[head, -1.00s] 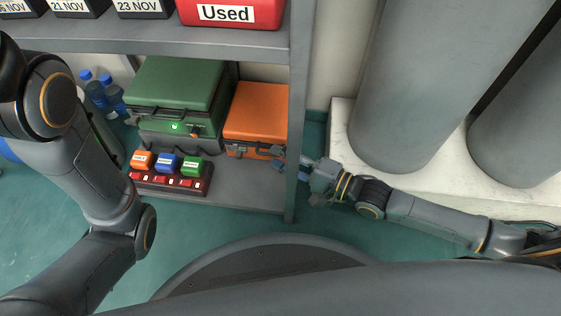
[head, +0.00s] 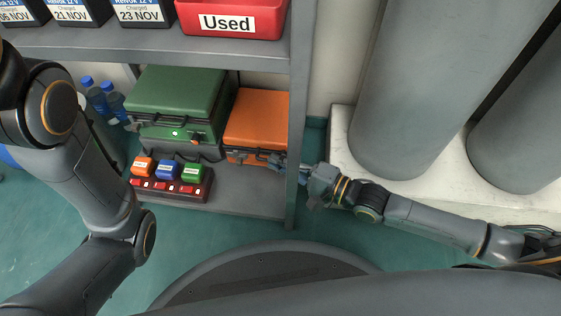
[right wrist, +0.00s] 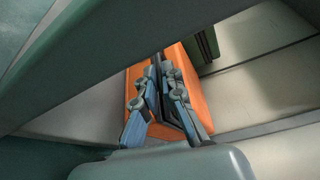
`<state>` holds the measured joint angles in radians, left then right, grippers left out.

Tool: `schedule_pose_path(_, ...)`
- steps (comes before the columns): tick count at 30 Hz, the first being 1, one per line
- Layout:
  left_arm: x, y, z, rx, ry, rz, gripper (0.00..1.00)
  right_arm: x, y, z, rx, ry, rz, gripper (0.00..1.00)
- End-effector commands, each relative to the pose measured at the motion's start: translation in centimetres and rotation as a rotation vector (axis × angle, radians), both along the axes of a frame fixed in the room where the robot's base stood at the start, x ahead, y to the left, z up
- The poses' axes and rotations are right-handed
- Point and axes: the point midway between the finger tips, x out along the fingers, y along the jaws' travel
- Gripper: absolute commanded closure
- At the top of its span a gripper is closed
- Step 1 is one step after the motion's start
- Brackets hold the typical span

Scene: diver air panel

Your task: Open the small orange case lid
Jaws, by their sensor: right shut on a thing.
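The small orange case (head: 258,118) stands on the lower shelf, just right of the green case, and its lid looks closed. My right gripper (head: 276,163) reaches past the shelf's right post to the front of the orange case, near its lower right. In the right wrist view the orange case (right wrist: 190,82) lies behind the fingers of the right gripper (right wrist: 165,68), which are close together at its front. They look shut on a dark part there, likely the handle or latch, mostly hidden by the fingers. My left gripper is out of view; only its arm shows.
A green case (head: 178,98) sits left of the orange one. A panel with orange, blue and green blocks (head: 168,180) is in front. The shelf post (head: 294,150) stands close to my right arm. A red "Used" bin (head: 230,18) is on the shelf above.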

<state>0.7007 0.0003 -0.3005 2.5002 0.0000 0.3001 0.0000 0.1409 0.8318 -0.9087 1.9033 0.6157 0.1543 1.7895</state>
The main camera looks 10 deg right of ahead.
Motion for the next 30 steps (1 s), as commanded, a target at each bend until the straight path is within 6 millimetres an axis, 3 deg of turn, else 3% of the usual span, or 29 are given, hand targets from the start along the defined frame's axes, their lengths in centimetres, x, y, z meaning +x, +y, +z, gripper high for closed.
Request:
schedule_pose_path(7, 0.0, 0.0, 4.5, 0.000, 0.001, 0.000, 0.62, 0.5, -0.3, 3.6, 0.031, 0.100, -0.001, 1.00)
schedule_pose_path(15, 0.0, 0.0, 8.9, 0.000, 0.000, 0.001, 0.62, 1.8, -0.6, 7.8, 0.031, 0.095, -0.002, 1.00)
schedule_pose_path(24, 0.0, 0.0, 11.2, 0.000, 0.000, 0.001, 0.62, 3.8, -1.3, 11.0, 0.030, 0.095, -0.002, 1.00)
schedule_pose_path(30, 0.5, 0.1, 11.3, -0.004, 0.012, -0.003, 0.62, 4.7, -1.6, 12.1, 0.030, 0.095, -0.002, 1.00)
